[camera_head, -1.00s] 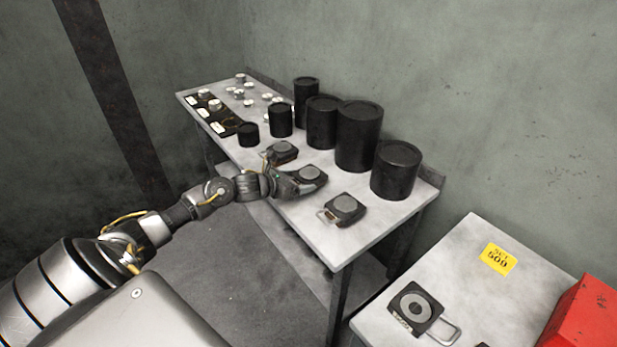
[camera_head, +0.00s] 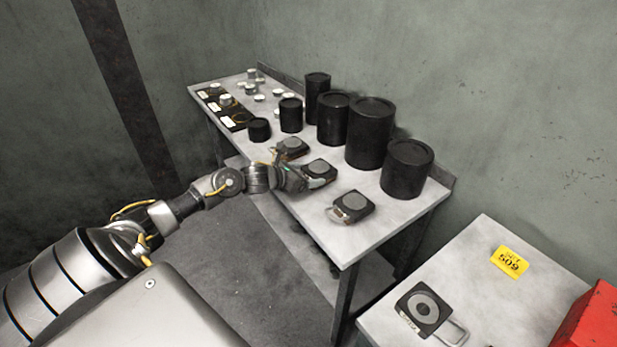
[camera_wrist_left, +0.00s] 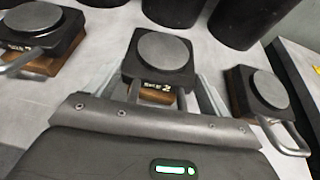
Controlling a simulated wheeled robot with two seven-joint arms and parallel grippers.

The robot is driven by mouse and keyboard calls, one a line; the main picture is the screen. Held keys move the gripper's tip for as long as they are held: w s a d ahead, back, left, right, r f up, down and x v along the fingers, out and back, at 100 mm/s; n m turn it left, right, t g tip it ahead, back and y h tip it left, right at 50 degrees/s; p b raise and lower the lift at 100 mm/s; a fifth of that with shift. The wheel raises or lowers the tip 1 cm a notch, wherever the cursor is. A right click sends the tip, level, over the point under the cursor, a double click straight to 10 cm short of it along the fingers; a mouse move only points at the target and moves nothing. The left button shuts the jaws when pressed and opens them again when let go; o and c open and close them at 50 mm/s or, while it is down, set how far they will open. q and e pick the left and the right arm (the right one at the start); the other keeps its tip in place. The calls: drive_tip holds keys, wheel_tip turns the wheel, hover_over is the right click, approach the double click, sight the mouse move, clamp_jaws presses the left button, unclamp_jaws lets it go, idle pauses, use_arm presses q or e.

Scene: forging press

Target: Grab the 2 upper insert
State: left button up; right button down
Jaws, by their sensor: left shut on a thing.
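The upper insert marked 2 (camera_wrist_left: 160,56) is a dark square block with a round grey disc on top. It sits in the middle of the left wrist view, and it shows on the far table in the head view (camera_head: 320,168). My left gripper (camera_head: 303,178) reaches it from the table's front edge and is shut on it, on its handle side. In the left wrist view the gripper's fingers (camera_wrist_left: 157,98) lie on both sides of the handle. The contact itself is partly hidden by the gripper's body. My right gripper is not in view.
Similar inserts flank it: one behind (camera_head: 291,147) and one nearer (camera_head: 351,206). Several black cylinders (camera_head: 370,135) stand along the table's back. A second table (camera_head: 470,265) at right holds another insert (camera_head: 424,308), a yellow sign (camera_head: 510,262) and a red box (camera_head: 592,318).

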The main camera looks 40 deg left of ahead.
use_arm(q)
wheel_tip(320, 180, up, 2)
drive_tip(key=shift+w+r+b, duration=0.15)
drive_tip(key=shift+r+b, duration=0.1)
drive_tip(key=shift+b, duration=0.25)
drive_tip(key=s+d+r, duration=0.1)
drive_tip(key=r, duration=0.1)
drive_tip(key=d+r, duration=0.1)
drive_tip(key=r, duration=0.1)
drive_tip(key=s+d+r, duration=0.1)
drive_tip(key=d+r, duration=0.1)
drive_tip(key=shift+s+b, duration=0.35)
drive_tip(key=shift+b, duration=0.05)
drive_tip(key=s+d+r, duration=0.3)
drive_tip(key=s+d, duration=0.1)
drive_tip(key=d, duration=0.2)
drive_tip(key=shift+s+d+r, duration=0.35)
drive_tip(key=shift+d+r, duration=0.05)
drive_tip(key=shift+s+d+r, duration=0.15)
drive_tip(key=shift+s+d, duration=0.15)
drive_tip(key=shift+d, duration=0.15)
